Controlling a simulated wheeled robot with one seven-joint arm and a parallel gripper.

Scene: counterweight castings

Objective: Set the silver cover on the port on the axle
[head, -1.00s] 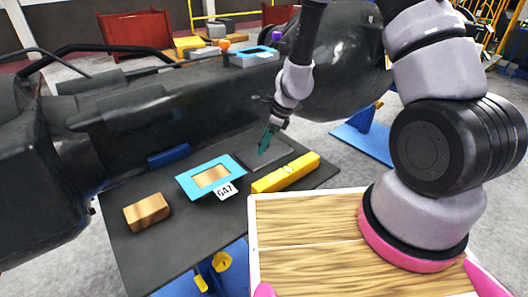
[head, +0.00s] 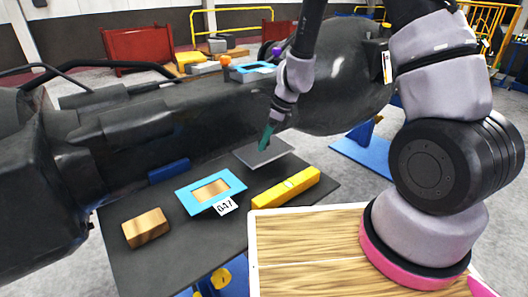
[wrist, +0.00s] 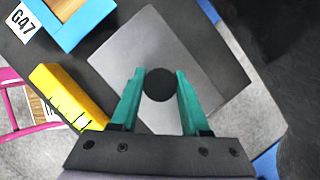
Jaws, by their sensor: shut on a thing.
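The silver cover (head: 262,153) is a flat grey square plate with a round black knob (wrist: 159,85), and it fills much of the wrist view (wrist: 190,50). My gripper (wrist: 160,88) has its green fingers shut on the knob; it also shows above the plate in the head view (head: 265,138). The plate appears held a little above the dark table. The axle (head: 205,110) is the long black casting behind the table. A blue-rimmed frame (head: 234,71) sits on top of it in the background; whether this is the port I cannot tell.
A blue piece (head: 168,170) lies by the axle. Grey and yellow blocks (head: 190,62) stand on the axle's far side.

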